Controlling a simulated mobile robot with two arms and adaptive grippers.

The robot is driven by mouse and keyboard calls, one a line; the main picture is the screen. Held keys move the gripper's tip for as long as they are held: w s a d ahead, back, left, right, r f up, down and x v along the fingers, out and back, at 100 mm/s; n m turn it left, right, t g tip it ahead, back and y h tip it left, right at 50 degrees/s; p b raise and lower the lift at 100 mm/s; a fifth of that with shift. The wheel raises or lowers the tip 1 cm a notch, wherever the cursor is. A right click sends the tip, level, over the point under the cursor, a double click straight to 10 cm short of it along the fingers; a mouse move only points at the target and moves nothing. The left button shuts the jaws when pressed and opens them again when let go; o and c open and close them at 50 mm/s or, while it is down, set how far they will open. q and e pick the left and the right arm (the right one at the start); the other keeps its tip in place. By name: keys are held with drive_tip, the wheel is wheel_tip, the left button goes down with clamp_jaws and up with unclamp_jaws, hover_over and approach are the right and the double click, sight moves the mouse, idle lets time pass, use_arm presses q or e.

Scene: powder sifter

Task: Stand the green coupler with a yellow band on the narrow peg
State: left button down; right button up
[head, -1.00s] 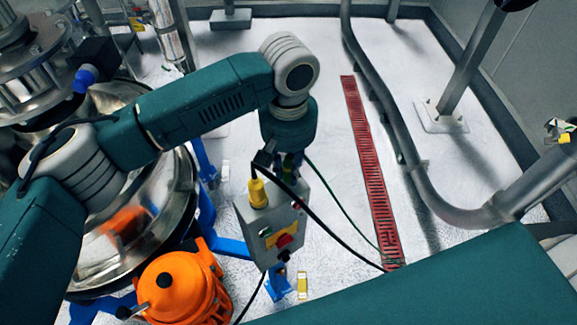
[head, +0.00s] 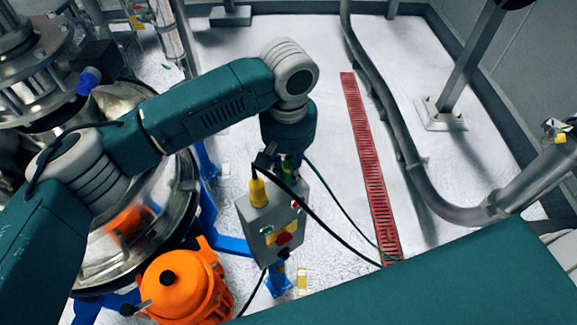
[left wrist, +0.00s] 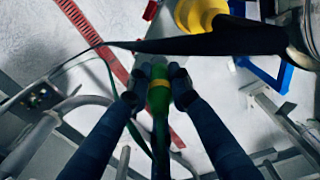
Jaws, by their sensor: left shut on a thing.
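My left gripper (head: 283,162) hangs from the teal arm just behind the grey control box and is mostly hidden in the head view. The green coupler with a yellow band (left wrist: 159,103) is between its two fingertips in the left wrist view, where the left gripper (left wrist: 158,92) is shut on it. The yellow band lies level with the fingertips. In the head view only a bit of green shows below the wrist. I cannot make out the narrow peg in either view. My right gripper is not in view.
The grey control box (head: 270,228) carries a yellow cable fitting (head: 258,192), and a black cable crosses in front. An orange motor housing (head: 180,286) and steel vessel (head: 185,215) stand left. A red floor grate (head: 370,165) and curved pipe (head: 415,180) lie right, with open floor between.

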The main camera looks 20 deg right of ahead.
use_arm(q)
drive_tip(key=shift+f, duration=0.75)
idle(0.6)
drive_tip(key=c, duration=1.5)
unclamp_jaws()
drive_tip(key=shift+r, duration=0.2)
wheel_tip(320, 180, up, 12)
drive_tip(key=shift+s+f, duration=0.15)
drive_tip(key=shift+f, duration=0.05)
